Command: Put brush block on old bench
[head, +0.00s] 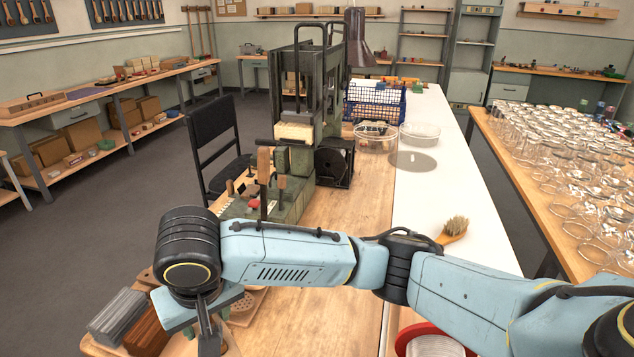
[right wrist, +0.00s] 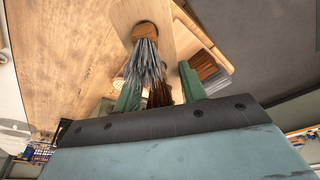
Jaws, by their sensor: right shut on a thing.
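My right gripper (right wrist: 158,88) has green fingers, seen from behind in the right wrist view. It is shut on what appears to be the brush block (right wrist: 165,40), a pale wooden piece with a grey bristle tuft pointing back between the fingers. The exact contact is hidden. In the head view my right arm reaches across to the lower left, and the gripper hangs over the wooden bench's near left end, its fingers mostly hidden. The old bench (head: 345,222) is a worn wooden top beside a white one. My left gripper is not in view.
Grey (head: 117,314) and brown (head: 147,336) bristle bundles lie beside the gripper. A green press (head: 305,90) and a green fixture stand farther along the bench. A hand brush (head: 454,231) lies on the white top. Bare wood is free beyond my arm.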

